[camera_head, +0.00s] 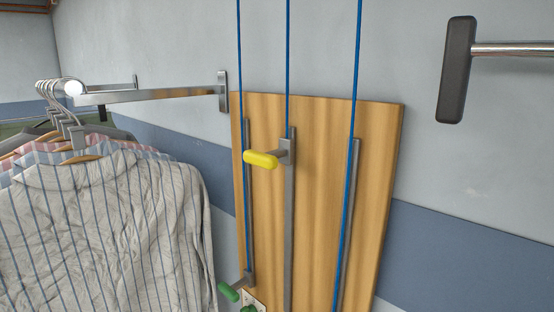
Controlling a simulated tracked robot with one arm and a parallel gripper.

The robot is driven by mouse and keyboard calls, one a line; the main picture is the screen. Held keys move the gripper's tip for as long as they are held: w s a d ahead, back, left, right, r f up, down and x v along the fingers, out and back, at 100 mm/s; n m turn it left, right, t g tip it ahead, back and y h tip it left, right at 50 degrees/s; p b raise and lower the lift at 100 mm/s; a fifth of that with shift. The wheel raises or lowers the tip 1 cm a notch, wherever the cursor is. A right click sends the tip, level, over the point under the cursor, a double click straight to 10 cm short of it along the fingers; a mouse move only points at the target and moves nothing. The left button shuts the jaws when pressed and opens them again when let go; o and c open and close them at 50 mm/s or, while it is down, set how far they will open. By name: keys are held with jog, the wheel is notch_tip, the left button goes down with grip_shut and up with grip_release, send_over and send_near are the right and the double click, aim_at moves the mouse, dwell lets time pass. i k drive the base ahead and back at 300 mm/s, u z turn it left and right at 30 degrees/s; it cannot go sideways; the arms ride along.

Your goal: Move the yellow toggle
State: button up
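The yellow toggle (261,160) is a short rounded handle that sticks out to the left from a grey bracket (287,151). The bracket sits at the upper end of the middle metal rail (289,230) on an upright wooden board (375,140). A blue cord runs down to the bracket from above. Nothing touches the toggle. My gripper is not in view.
A green toggle (229,291) sits low on the left rail (249,220). Striped shirts (110,230) hang from a metal bar (160,94) at left. A dark rounded plate (456,70) with a metal rod (510,48) is at upper right.

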aim_at(268, 160)
jog(key=k, duration=1.05)
jog(key=z, duration=0.7)
jog(key=i, duration=1.1)
jog(key=u, duration=0.6)
jog(key=i, duration=0.5)
jog(key=u, duration=0.45)
